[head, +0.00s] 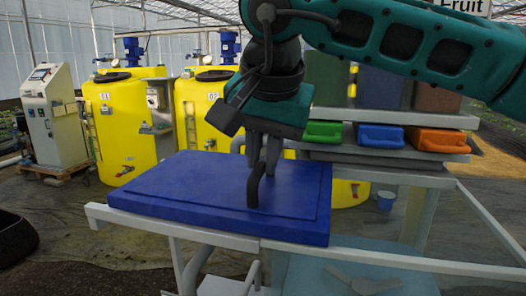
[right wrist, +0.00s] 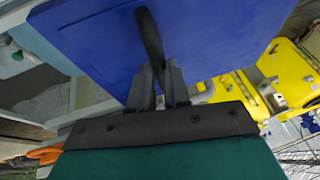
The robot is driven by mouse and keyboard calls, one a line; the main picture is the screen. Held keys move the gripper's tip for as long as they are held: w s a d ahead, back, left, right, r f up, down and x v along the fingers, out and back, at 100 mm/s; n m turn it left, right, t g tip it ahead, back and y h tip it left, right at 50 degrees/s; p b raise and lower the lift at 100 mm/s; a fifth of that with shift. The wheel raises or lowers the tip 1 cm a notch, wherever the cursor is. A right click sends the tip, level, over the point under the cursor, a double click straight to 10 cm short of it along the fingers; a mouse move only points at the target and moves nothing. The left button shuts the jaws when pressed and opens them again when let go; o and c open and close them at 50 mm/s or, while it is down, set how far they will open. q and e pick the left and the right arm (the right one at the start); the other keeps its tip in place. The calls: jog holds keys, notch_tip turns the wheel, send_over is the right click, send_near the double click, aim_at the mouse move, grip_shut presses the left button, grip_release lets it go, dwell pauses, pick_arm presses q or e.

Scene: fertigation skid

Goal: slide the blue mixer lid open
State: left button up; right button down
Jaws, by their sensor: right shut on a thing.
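The blue mixer lid (head: 185,190) is a wide flat slab with a raised panel, lying level on a pale metal frame in the head view. It also fills the upper part of the right wrist view (right wrist: 90,45). A dark curved handle (head: 253,192) stands up from the lid near its right part and shows in the right wrist view (right wrist: 148,35). My right gripper (head: 263,160) points down over the lid with its fingers shut on the handle; the fingers also show in the right wrist view (right wrist: 158,88). Any opening under the lid is hidden. My left gripper is out of view.
Green (head: 323,133), blue (head: 380,137) and orange (head: 436,140) bins stand on a shelf behind on the right. Yellow tanks (head: 128,125) stand behind the lid. A pale rail (head: 400,262) runs right from the frame.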

jog(key=shift+r, duration=0.1)
jog(key=c, duration=1.1)
grip_release()
jog(key=v, duration=1.2)
jog(key=shift+s+r+p, duration=0.2)
jog(key=shift+r+p, duration=0.1)
jog(key=shift+r, duration=0.05)
jog(key=shift+d, duration=0.1)
